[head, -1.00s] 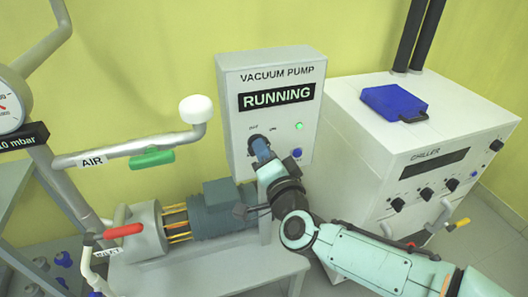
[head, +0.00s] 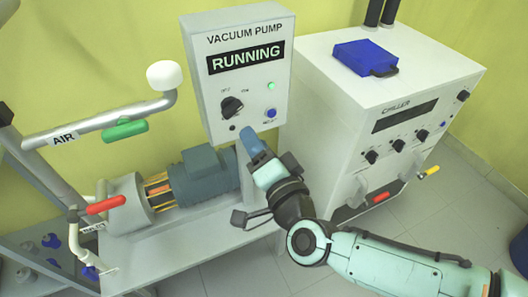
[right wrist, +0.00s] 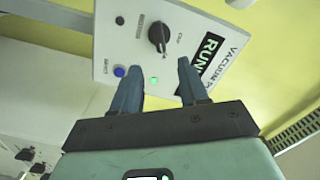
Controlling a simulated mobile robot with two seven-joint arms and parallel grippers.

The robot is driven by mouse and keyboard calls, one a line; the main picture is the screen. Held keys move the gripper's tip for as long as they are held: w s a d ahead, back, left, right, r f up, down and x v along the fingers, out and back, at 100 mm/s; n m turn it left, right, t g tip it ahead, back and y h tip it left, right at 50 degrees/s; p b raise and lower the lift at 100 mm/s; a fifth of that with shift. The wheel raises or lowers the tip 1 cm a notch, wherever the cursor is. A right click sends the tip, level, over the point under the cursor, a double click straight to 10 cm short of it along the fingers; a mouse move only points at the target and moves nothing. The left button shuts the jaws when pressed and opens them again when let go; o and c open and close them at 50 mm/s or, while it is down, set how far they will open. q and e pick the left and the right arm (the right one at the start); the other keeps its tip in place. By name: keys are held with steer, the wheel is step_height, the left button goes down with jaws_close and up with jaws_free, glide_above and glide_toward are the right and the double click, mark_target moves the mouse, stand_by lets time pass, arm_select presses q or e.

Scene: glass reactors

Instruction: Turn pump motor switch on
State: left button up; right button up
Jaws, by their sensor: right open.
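The vacuum pump box (head: 205,85) has a display reading RUNNING (head: 247,57). Its black rotary motor switch (head: 232,107) points up and right, toward the right-hand label. A green lamp (head: 271,86) glows at its right, with a blue button (head: 271,113) below the lamp. My right gripper (head: 249,137) is below the switch, apart from it. In the right wrist view its two blue fingers (right wrist: 160,66) are spread and empty, and the switch (right wrist: 158,37) shows beyond them, untouched. My left gripper is not in view.
The grey pump motor (head: 200,182) sits on a bench below the box. The white chiller (head: 335,110), with a blue case (head: 365,57) on top, stands at the right.

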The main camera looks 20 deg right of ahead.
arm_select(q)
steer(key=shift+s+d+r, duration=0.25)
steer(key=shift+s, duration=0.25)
arm_select(e)
steer(key=shift+s, duration=1.7)
steer(key=shift+w+f, duration=0.1)
steer(key=shift+f, duration=0.05)
